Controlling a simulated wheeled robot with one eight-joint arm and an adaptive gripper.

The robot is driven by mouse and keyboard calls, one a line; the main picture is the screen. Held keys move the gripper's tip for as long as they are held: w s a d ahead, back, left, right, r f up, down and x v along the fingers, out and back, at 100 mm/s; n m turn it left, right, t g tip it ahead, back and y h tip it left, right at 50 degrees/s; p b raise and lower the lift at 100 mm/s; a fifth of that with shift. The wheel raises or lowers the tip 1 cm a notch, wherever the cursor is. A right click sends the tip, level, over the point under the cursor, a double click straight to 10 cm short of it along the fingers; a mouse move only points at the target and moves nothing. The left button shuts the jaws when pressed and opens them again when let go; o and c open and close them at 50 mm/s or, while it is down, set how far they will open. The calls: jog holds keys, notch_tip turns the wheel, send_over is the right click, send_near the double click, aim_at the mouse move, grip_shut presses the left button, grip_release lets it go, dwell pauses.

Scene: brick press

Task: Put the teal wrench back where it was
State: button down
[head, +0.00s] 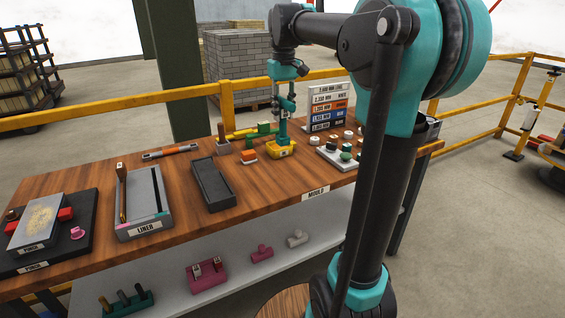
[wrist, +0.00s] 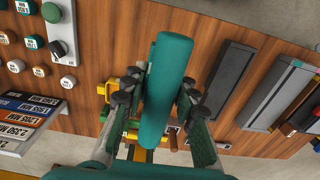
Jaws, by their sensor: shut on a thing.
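The teal wrench (wrist: 168,85) shows in the wrist view as a long, smooth teal bar between the fingers of my gripper (wrist: 155,102). My gripper is shut on it. In the head view my gripper (head: 284,106) points down over the far side of the workbench, and the lower part of the wrench (head: 283,129) hangs upright below it. Directly under it is a yellow holder (head: 280,151) with a label. I cannot tell whether the wrench touches the holder. The wrench's lower end is hidden in both views.
A knob panel (head: 336,160) and a sign stack (head: 328,106) stand to the right. A yellow rail (head: 120,109) runs behind the bench (head: 100,200).

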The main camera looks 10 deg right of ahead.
aim_at(284, 115)
notch_tip(284, 115, down, 16)
dwell(0.5)
jog(key=c, duration=1.2)
grip_release()
notch_tip(284, 115, up, 12)
jog(key=shift+s+r, duration=0.1)
jog(key=shift+s, duration=0.05)
jog(key=s+d+f+m+t, duration=0.1)
jog(key=s+f, duration=0.6)
jog(key=f, duration=0.2)
jog(key=s+d+f+m+t, duration=0.1)
jog(key=s+f, duration=0.6)
jog(key=f, duration=0.2)
jog(key=s+d+f+m+t, duration=0.1)
jog(key=s+d+f+t, duration=0.1)
jog(key=s+f, duration=0.5)
jog(key=shift+s+f+m, duration=0.15)
jog(key=shift+f, duration=0.35)
jog(key=shift+s+f+m, duration=0.15)
jog(key=shift+f, duration=0.35)
